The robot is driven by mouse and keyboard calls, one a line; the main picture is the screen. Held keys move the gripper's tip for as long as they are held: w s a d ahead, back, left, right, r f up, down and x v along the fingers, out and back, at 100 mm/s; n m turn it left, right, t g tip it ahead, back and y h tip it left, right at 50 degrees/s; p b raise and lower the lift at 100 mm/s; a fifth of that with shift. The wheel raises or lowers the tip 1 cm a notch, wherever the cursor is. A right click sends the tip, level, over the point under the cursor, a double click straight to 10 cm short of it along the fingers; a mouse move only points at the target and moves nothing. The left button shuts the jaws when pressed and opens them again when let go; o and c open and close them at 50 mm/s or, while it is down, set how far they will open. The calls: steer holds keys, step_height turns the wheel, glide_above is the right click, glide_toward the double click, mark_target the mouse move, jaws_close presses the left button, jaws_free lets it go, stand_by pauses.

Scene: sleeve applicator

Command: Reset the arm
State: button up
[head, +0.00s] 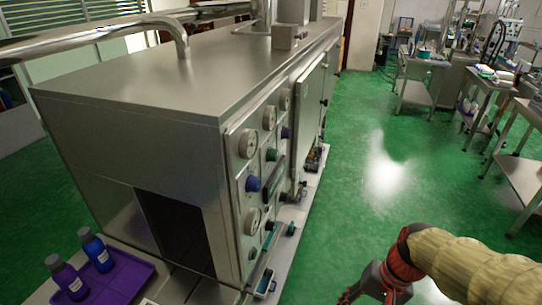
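My arm (465,264), in a tan segmented sleeve with a red-brown joint near its end, reaches in from the lower right of the head view. My gripper (352,296) is dark and sits at the bottom edge, partly cut off by the frame. It is over the green floor, to the right of the machine and apart from it. I see nothing held in the visible part. Whether its fingers are open or shut does not show.
A large steel machine (165,85) with gauges and knobs fills the left and centre. A purple tray (128,283) with two bottles, purple (66,277) and blue (95,249), is at the lower left. Steel tables (425,62) stand at the right. Green floor between is clear.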

steer(key=s+r+n+t+h, duration=0.1)
steer(key=r+n+t, duration=0.1)
steer(key=r, duration=0.5)
steer(key=s+r+n+t+h+p, duration=0.1)
steer(key=s+r+n+t+h, duration=0.1)
steer(key=r, duration=0.6)
steer(key=shift+a+r+n+t, duration=0.15)
steer(key=shift+a+n+t, duration=0.25)
steer(key=shift+t, duration=0.5)
steer(key=shift+s, duration=0.1)
